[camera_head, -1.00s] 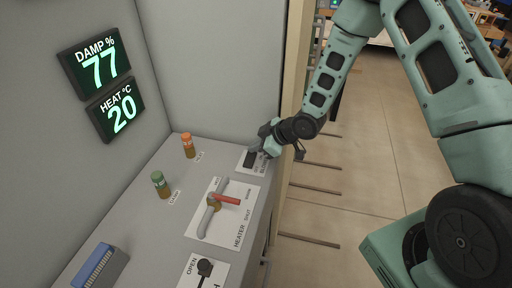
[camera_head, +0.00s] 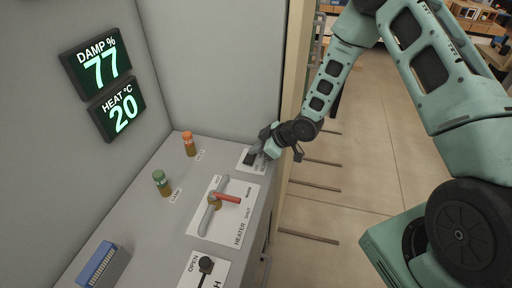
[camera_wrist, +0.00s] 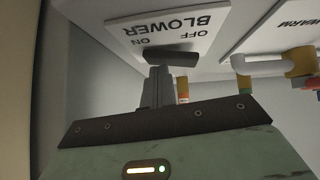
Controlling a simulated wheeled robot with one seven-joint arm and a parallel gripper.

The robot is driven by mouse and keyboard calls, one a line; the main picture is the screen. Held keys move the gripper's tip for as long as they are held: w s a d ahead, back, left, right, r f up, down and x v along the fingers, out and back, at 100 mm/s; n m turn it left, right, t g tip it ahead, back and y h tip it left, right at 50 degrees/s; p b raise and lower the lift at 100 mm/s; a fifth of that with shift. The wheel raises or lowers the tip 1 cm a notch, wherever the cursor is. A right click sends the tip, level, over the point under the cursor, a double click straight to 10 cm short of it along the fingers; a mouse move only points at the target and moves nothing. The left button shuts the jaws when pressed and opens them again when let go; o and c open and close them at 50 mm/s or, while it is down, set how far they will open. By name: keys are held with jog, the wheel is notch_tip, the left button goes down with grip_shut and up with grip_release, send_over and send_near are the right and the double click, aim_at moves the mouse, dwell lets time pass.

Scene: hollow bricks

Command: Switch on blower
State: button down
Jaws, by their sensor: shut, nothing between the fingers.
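The blower switch is a dark handle (camera_wrist: 172,57) on a white plate (camera_wrist: 200,20) marked BLOWER, ON and OFF, upside down in the wrist view. In the head view the plate (camera_head: 263,163) is at the far right end of the grey bench, partly covered by my gripper. My gripper (camera_wrist: 158,80) is shut with nothing in it. Its fingertips are right at the handle, seeming to touch it or nearly so. I cannot tell whether the handle stands at ON or OFF. My gripper (camera_head: 258,150) also shows in the head view, low over the plate.
A heater lever with a red handle (camera_head: 228,199) stands on the bench nearby. Orange-capped (camera_head: 188,143) and green-capped (camera_head: 161,183) indicators are further left. The wall displays read damp 77 (camera_head: 98,66) and heat 20 (camera_head: 119,109). A wooden post (camera_head: 291,90) stands close to my wrist.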

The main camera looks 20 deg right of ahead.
jog(key=shift+s+a+r, duration=0.1)
jog(key=shift+s+a, duration=0.35)
jog(key=shift+s, duration=0.25)
jog(key=shift+r, duration=0.15)
